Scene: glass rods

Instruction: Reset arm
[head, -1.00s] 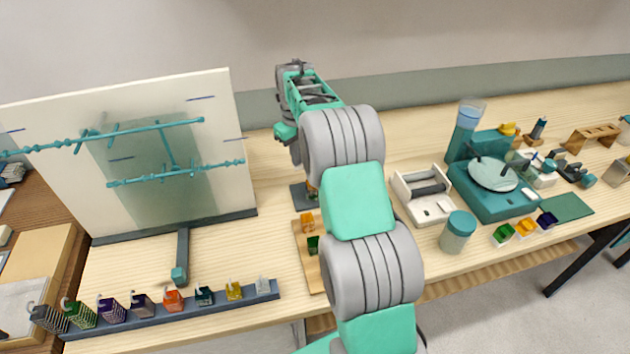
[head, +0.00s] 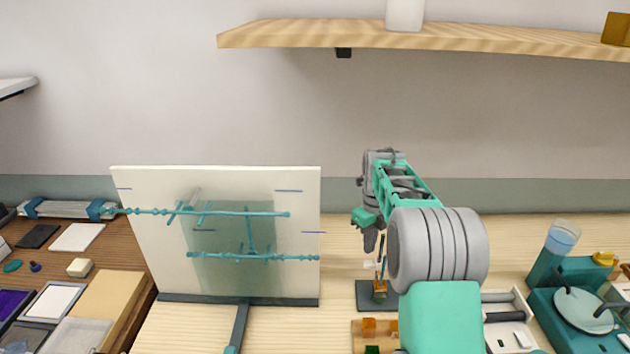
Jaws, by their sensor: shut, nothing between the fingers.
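My arm reaches from the lower right of the head view toward the wall, with its far end bent down. My gripper (head: 371,241) hangs there, small and partly shaded, shut with nothing held. It is above a small dark base (head: 365,296) that carries an orange and green piece (head: 380,289) with thin upright rods. I cannot tell whether the fingertips touch the rods. My forearm hides part of the bench behind and to the right.
A white upright panel (head: 150,240) with teal glass rods (head: 250,213) stands left of my arm. A wooden board with small coloured blocks (head: 369,326) lies in front. A teal device (head: 575,305) stands at right. A wooden shelf (head: 480,38) juts from the wall above.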

